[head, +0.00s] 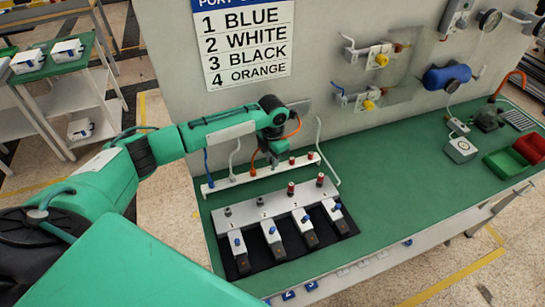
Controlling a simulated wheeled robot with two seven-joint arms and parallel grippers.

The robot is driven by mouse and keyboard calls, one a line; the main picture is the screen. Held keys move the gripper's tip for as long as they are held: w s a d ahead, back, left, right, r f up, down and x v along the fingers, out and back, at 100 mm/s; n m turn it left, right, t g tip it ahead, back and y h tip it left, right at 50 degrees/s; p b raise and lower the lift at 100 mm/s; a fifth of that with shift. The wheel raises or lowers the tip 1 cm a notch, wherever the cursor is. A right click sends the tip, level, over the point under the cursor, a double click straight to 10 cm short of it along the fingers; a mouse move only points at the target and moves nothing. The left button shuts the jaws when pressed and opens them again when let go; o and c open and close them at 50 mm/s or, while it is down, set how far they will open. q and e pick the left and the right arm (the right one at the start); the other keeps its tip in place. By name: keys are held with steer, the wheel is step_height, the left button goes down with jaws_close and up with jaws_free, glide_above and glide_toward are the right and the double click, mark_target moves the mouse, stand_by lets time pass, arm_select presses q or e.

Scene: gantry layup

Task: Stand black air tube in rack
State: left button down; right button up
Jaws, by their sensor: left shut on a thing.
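My left gripper (272,157) is over the white rack (228,182), pointing down and shut on a dark thing that I take for the black air tube. The tube is mostly hidden by the gripper, and I cannot tell whether its lower end touches the rack. A blue tube (207,163), a white tube (233,158) and an orange tube (252,164) stand at the rack's left and middle. My right gripper is not in view.
A numbered manifold (246,211) with several blue-knobbed valves (271,233) stands in front of the rack on the green bench (390,170). The port order sign (243,40) hangs on the back panel. Red and green bins (507,163) are at far right. The bench middle is clear.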

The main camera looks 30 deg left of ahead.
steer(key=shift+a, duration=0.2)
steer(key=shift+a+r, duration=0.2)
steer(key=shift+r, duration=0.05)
arm_select(q)
steer(key=shift+p, duration=0.45)
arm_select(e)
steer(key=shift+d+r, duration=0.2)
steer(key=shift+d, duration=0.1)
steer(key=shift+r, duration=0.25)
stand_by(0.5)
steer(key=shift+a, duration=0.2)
arm_select(q)
steer(key=shift+f+b, duration=0.65)
steer(key=shift+f, duration=0.7)
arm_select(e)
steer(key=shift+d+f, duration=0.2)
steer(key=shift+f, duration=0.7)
arm_select(q)
steer(key=c, duration=1.3)
jaws_free()
